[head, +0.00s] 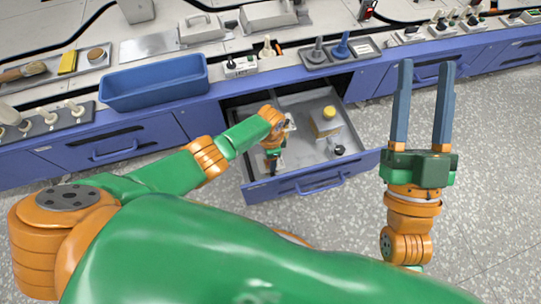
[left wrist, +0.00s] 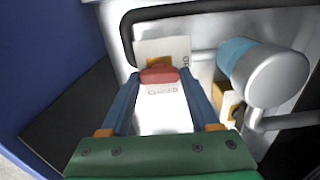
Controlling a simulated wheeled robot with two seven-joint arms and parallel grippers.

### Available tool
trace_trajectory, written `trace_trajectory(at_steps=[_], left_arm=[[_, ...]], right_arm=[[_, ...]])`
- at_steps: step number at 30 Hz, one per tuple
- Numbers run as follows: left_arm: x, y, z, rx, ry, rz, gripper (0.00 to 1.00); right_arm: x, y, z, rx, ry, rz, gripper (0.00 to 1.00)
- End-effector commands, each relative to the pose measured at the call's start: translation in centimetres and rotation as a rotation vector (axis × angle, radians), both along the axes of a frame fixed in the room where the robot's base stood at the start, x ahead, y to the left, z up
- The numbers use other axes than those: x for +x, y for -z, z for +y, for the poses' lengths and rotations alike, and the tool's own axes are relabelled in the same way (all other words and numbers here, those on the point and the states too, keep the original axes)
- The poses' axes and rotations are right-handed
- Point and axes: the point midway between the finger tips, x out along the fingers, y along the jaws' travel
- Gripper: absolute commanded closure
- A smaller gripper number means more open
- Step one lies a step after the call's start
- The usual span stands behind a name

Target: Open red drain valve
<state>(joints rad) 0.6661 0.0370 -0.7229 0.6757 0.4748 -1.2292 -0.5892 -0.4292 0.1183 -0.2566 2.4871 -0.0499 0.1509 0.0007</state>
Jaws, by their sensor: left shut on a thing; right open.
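The red drain valve handle (left wrist: 160,75) shows in the left wrist view in front of a pale plate (left wrist: 165,110). The plate has the word CLOSED below the handle and lettering that seems to read OPEN at its right edge. My left gripper (left wrist: 160,82) is shut on the red handle, with one blue finger on each side. In the head view my left gripper (head: 272,166) reaches down into the open drawer (head: 312,183), and its arm hides the valve there. My right gripper (head: 426,65) is open and empty, in front of the cabinets at the right.
A pale container with a yellow cap (head: 329,112) and a small black item (head: 340,149) are in the drawer. A grey cylinder with a blue band (left wrist: 265,72) is right of the handle, and a black hose (left wrist: 210,11) arches behind. A blue bin (head: 153,84) sits on the counter.

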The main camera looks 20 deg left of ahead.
Motion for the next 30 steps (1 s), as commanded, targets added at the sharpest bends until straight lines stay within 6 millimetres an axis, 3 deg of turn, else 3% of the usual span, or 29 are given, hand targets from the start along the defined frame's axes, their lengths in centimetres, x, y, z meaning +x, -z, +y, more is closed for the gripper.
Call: trace_trajectory(at_steps=[20, 21, 23, 24, 30], left_arm=[[-0.02, 0.01, 0.03, 0.001, -0.05, 0.001, 0.93], [-0.02, 0.01, 0.03, 0.0, -0.05, 0.001, 0.27], [-0.02, 0.01, 0.03, 0.001, -0.05, 0.001, 0.11], [-0.01, 0.0, 0.02, 0.0, -0.049, 0.0, 0.07], [-0.01, 0.0, 0.01, 0.0, -0.049, 0.0, 0.07]], right_arm=[[0.57, 0.77, 0.0, -0.011, 0.005, 0.049, 0.5], [0.57, 0.77, 0.0, -0.012, 0.005, 0.048, 0.5], [0.57, 0.77, 0.0, -0.012, 0.005, 0.048, 0.5], [0.57, 0.77, 0.0, -0.012, 0.005, 0.047, 0.5], [0.57, 0.77, 0.0, -0.012, 0.005, 0.047, 0.5]])
